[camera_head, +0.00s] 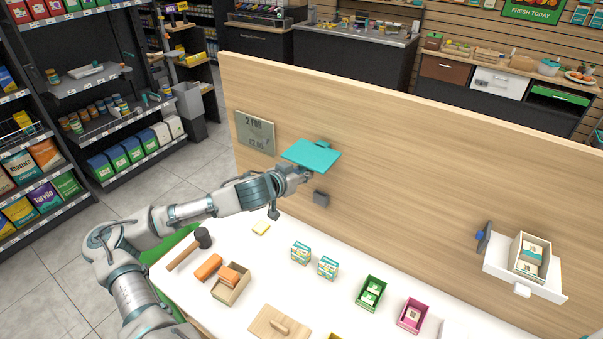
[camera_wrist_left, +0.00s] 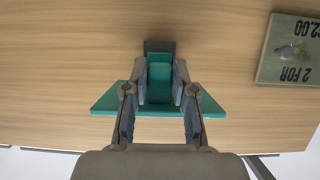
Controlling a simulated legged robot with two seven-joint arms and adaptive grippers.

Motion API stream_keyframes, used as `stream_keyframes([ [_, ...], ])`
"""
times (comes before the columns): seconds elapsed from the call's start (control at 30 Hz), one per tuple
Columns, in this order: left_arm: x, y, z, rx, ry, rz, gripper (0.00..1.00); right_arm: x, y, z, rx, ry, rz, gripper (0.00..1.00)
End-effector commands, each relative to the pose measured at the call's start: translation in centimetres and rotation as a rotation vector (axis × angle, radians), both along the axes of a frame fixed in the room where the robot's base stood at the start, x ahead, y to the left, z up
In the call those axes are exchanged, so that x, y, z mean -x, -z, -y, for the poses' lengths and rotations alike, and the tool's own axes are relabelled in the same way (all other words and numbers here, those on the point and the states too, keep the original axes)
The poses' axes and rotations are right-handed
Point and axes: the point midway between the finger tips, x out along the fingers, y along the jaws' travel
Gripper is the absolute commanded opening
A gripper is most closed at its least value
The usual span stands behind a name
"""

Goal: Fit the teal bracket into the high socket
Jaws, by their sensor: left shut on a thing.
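The teal bracket (camera_head: 312,154) is a flat plate held up against the wooden panel, left of its middle. My left gripper (camera_head: 303,175) is shut on it from below and in front. In the left wrist view the bracket's teal block (camera_wrist_left: 160,85) sits between my two fingers (camera_wrist_left: 160,72), its plate spreading to both sides. The dark high socket (camera_head: 323,145) shows just behind the bracket's upper edge, and in the wrist view (camera_wrist_left: 159,46) it meets the block's end. How deep the bracket sits in it is hidden. A lower dark socket (camera_head: 321,199) is empty. My right gripper is not seen.
A price sign (camera_head: 255,133) is on the panel left of the bracket. On the white counter (camera_head: 240,247) lie a mallet (camera_head: 190,247), small boxes (camera_head: 300,253) and trays (camera_head: 371,293). A white shelf (camera_head: 510,267) with a box is on the panel at right.

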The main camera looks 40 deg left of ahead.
Motion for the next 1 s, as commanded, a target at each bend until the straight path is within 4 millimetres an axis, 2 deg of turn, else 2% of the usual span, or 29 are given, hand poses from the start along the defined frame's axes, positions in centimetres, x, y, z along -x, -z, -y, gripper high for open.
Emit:
stream_keyframes([
  [0.43, 0.0, 1.2, 0.0, 0.0, 0.0, 0.0, 0.0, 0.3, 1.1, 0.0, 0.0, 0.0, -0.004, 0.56],
  [0.47, 0.0, 1.1, 0.0, 0.0, 0.0, 0.001, 0.34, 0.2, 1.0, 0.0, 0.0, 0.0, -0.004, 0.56],
  [0.53, 0.0, 1.0, 0.0, 0.0, 0.0, 0.001, 0.51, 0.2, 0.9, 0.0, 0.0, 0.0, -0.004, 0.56],
  [0.57, 0.0, 1.0, 0.0, 0.0, 0.0, 0.001, 0.56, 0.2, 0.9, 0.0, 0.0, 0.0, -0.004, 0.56],
  [0.87, 0.1, 1.1, 0.0, 0.0, 0.0, -0.001, 0.56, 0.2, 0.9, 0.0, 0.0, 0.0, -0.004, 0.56],
  [1.0, 1.1, 0.6, -0.1, -0.004, -0.003, 0.0, 0.56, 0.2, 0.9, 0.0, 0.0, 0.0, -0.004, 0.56],
])
